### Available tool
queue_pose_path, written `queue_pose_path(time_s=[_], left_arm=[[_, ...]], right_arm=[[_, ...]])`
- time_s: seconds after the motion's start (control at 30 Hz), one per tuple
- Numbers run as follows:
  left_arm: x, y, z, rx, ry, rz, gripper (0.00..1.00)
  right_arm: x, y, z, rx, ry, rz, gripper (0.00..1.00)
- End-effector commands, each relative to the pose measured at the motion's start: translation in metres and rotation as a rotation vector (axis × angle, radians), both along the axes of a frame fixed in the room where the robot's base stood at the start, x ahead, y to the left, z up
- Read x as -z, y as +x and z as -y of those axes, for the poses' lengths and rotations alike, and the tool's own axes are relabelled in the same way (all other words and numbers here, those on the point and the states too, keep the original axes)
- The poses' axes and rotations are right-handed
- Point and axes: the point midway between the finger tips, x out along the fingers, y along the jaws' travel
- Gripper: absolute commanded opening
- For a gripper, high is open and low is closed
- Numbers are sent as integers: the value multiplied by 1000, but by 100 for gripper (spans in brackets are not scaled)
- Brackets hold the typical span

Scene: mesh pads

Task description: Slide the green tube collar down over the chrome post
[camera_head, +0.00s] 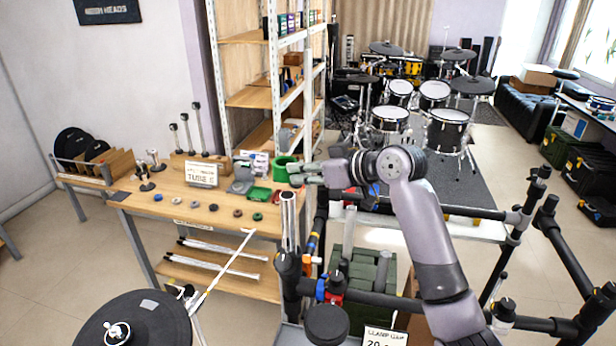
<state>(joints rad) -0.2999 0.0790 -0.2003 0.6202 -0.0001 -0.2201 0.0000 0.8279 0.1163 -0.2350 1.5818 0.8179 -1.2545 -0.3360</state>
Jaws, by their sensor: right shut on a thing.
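The green tube collar (282,170) is a short, wide ring. My right gripper (296,174), coming in from the right, is shut on its right side. The chrome post (289,225) stands upright in the middle of the view, with its bare top just below the collar in the picture. A gap shows between the two, so the collar does not appear to be around the post. I cannot tell how well they line up in depth. My left gripper is not in view.
Black rack tubes with clamps stand around the post. A black drum pad (150,325) is at the lower left. Drums fill the back.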

Motion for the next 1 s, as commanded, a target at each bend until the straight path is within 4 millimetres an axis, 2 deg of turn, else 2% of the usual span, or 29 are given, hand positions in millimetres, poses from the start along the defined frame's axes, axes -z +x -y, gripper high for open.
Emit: queue_pose_path(time_s=[0.37, 1.0], left_arm=[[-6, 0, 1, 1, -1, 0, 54], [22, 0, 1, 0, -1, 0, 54]], right_arm=[[-2, 0, 1, 5, -1, 2, 0], [57, 0, 1, 6, 0, 0, 0]])
